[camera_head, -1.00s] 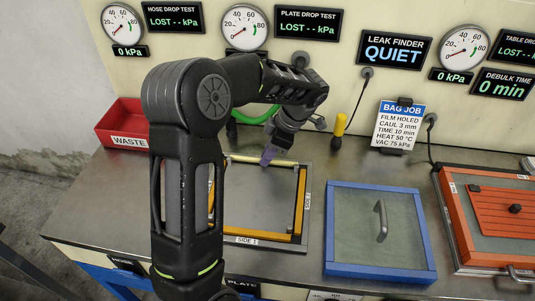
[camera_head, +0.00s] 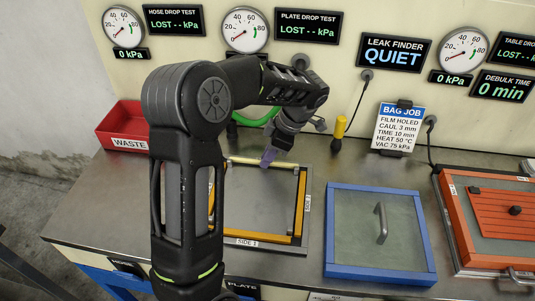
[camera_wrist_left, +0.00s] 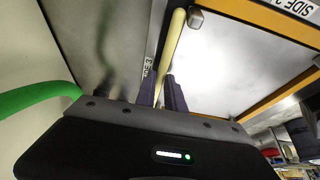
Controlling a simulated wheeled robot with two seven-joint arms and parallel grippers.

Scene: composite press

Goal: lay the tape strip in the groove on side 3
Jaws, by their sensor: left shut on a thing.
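The plate (camera_head: 262,200) lies on the bench, with orange strips along its near side (camera_head: 262,239), right side (camera_head: 301,203) and left side. A pale yellow tape strip (camera_head: 285,163) runs along the far side. My left gripper (camera_head: 268,160) points down at the middle of that side, shut on the strip. In the left wrist view, the strip (camera_wrist_left: 173,45) passes between the dark purple fingers (camera_wrist_left: 163,92), beside the SIDE 3 label (camera_wrist_left: 148,66). Its far end is by a small corner block (camera_wrist_left: 195,18). I cannot tell whether it sits down in the groove. My right gripper is not in view.
A red waste bin (camera_head: 122,126) stands at the back left. A blue frame with a handle (camera_head: 380,232) lies right of the plate, and an orange frame (camera_head: 462,235) farther right. A green hose (camera_head: 255,119) runs behind my gripper. A yellow-handled probe (camera_head: 340,128) hangs at the wall.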

